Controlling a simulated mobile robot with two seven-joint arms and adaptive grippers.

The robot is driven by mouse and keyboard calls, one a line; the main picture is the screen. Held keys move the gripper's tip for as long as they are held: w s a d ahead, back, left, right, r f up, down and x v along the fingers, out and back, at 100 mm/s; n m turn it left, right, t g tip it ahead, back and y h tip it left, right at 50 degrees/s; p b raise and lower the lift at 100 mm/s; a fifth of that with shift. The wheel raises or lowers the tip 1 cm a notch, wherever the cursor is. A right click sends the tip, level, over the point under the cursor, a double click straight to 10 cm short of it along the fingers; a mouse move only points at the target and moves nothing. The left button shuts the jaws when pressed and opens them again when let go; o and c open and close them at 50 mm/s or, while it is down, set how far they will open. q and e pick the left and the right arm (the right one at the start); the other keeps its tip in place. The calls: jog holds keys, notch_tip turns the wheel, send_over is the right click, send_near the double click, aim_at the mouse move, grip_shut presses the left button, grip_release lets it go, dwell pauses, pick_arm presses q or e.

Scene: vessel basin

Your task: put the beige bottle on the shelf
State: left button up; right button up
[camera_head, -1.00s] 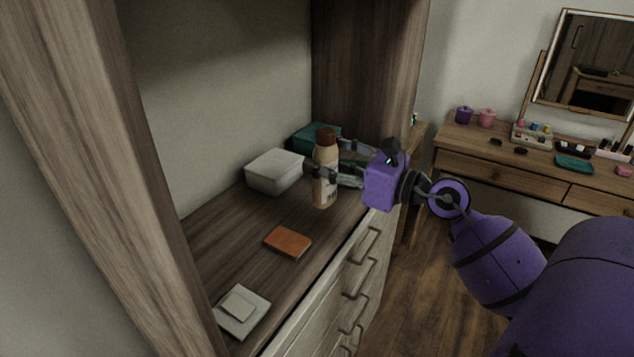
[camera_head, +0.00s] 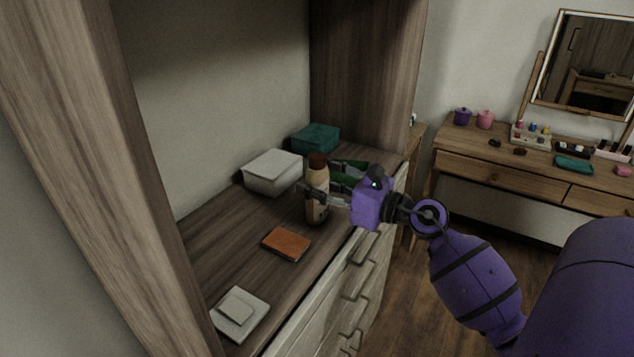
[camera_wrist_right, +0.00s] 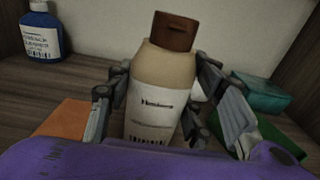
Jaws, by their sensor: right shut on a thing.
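The beige bottle (camera_head: 317,205) has a brown cap and a white label and stands upright over the wooden shelf (camera_head: 220,235) of the cabinet. My right gripper (camera_head: 322,190) is shut on it from the right, with a finger on each side. In the right wrist view the bottle (camera_wrist_right: 158,85) fills the middle between the fingers. Its base looks at or close to the shelf surface; I cannot tell whether it touches. My left gripper is not in view.
A white lidded box (camera_head: 272,172), a teal box (camera_head: 315,138) and a green object (camera_head: 346,172) are behind the bottle. An orange-brown wallet (camera_head: 287,245) and pale square items (camera_head: 240,314) lie nearer. A blue bottle (camera_wrist_right: 42,35) shows in the wrist view.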

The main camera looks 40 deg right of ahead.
jog(key=o, duration=1.3)
jog(key=shift+r, duration=0.1)
jog(key=shift+b+v, duration=1.2)
jog(key=shift+v, duration=4.85)
